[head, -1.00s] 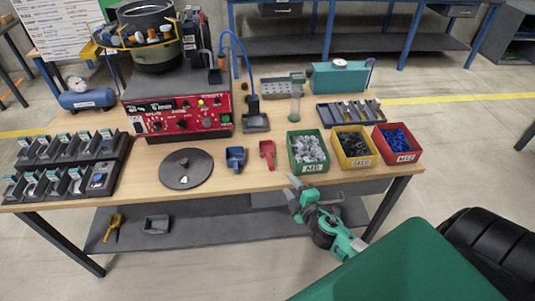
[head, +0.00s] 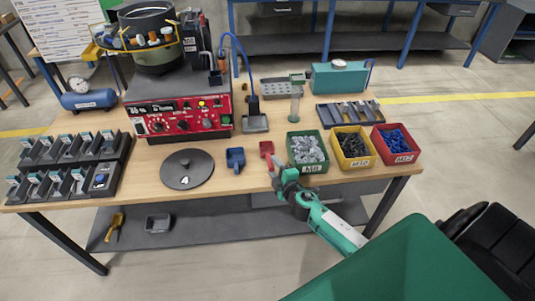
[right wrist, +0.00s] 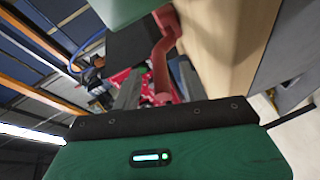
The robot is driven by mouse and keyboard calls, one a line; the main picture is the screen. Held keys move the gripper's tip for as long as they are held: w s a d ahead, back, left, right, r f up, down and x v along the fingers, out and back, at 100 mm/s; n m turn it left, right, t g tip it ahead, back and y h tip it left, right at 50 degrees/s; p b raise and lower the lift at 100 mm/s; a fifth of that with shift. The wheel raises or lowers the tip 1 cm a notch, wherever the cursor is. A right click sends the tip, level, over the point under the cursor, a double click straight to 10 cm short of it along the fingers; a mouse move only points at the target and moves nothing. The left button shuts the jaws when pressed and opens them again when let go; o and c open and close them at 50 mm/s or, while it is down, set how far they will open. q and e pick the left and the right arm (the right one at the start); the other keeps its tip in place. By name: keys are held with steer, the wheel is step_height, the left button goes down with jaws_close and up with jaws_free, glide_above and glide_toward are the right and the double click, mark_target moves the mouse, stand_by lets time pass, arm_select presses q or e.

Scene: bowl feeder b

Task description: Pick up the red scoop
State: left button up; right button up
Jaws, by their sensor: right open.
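The red scoop (head: 266,149) lies on the wooden table, left of the green bin, and its near part is covered by my gripper in the head view. My right gripper (head: 272,168) is at the table's front edge, at the scoop's near end. In the right wrist view the scoop's red handle (right wrist: 163,50) reaches down between the two grey fingers (right wrist: 158,86). The fingers are apart on either side of it; contact cannot be told. My left gripper is not in view.
A blue scoop (head: 235,159) lies to the left, beside a dark round plate (head: 187,169). A green bin (head: 308,168) stands close to the right of the gripper, then a yellow bin (head: 356,163) and a red bin (head: 412,160). The red control box (head: 180,117) stands behind.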

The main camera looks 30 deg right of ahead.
mark_target(267, 158)
steer(key=shift+w+f, duration=0.2)
steer(key=shift+w, duration=0.75)
steer(key=shift+w+f, duration=0.15)
steer(key=shift+w, duration=0.8)
jaws_close()
steer(key=shift+r, duration=0.2)
step_height(267, 158, up, 6)
steer(key=p, duration=0.3)
steer(key=shift+r, duration=0.15)
step_height(267, 158, up, 14)
steer(key=shift+f+p, duration=0.25)
steer(key=shift+p, duration=0.2)
